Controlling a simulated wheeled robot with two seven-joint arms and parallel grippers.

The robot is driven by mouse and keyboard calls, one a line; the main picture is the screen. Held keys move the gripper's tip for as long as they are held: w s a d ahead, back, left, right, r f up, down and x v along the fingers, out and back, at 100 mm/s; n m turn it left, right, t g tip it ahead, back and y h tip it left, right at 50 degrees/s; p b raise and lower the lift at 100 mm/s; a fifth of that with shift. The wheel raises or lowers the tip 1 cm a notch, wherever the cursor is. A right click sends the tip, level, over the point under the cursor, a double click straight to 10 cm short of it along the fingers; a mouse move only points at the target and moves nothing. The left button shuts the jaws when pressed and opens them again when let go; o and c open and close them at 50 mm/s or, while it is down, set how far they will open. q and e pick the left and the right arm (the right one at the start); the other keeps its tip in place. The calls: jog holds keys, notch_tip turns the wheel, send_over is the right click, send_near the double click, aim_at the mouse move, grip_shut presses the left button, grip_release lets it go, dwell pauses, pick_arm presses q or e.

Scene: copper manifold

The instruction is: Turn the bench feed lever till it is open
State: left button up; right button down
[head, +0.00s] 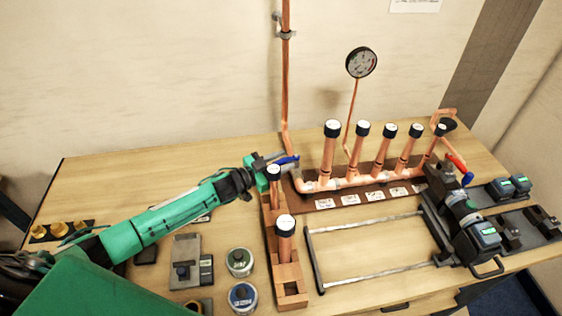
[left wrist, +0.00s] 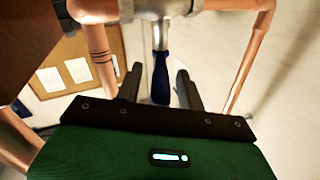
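The bench feed lever has a blue handle (head: 288,160) and sits at the foot of the tall copper pipe, at the left end of the manifold. In the left wrist view, the blue handle (left wrist: 161,78) hangs from a metal valve body (left wrist: 155,8), roughly square to the copper pipe there. My left gripper (head: 272,165) is at the handle. In the left wrist view, its two dark fingers (left wrist: 158,92) stand apart on either side of the handle, with a gap on both sides. My right gripper is not in view.
Several capped copper stubs (head: 328,155) rise from the manifold to the right. A wooden rack (head: 290,275) with capped pipes stands just in front of the lever. A grey frame (head: 365,225), a black tool (head: 470,228) and tins (head: 240,262) lie on the bench.

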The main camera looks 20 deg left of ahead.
pick_arm(q)
jog(key=shift+s+a+f, duration=0.1)
jog(key=shift+s+a, duration=0.15)
jog(key=shift+s, duration=0.05)
jog(key=b+v, duration=0.4)
jog(key=v, duration=0.9)
jog(key=shift+b, duration=0.35)
